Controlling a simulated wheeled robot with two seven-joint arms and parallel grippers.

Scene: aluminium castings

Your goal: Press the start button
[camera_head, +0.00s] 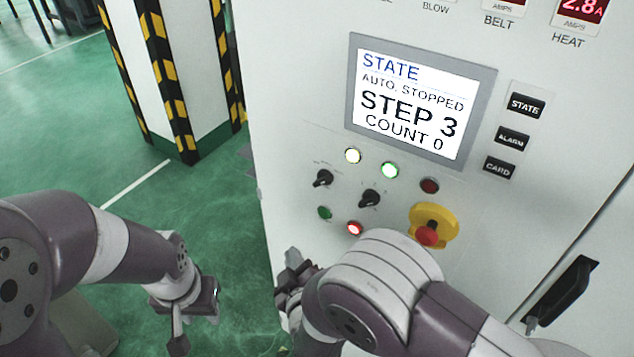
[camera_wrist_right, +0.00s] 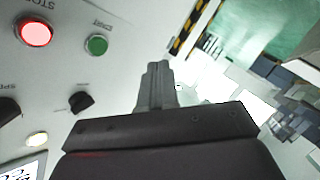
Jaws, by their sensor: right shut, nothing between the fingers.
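The green start button (camera_head: 325,212) is on the lower left of the white cabinet's panel, left of the lit red stop button (camera_head: 354,228). In the right wrist view the start button (camera_wrist_right: 96,44) is to the left of my right gripper's fingers, with the lit red stop button (camera_wrist_right: 35,33) further left. My right gripper (camera_head: 289,272) is shut and empty, below and left of the start button in the head view. Its closed fingers also show in the wrist view (camera_wrist_right: 158,72), apart from the button. My left gripper (camera_head: 197,318) hangs over the green floor, away from the panel; its jaw opening is unclear.
A yellow-backed red mushroom button (camera_head: 427,236) is right of the stop button. Two black knobs (camera_head: 322,178) and several lamps sit above. The screen (camera_head: 412,102) reads AUTO, STOPPED, STEP 3, COUNT 0. A striped pillar (camera_head: 175,80) stands left of the cabinet.

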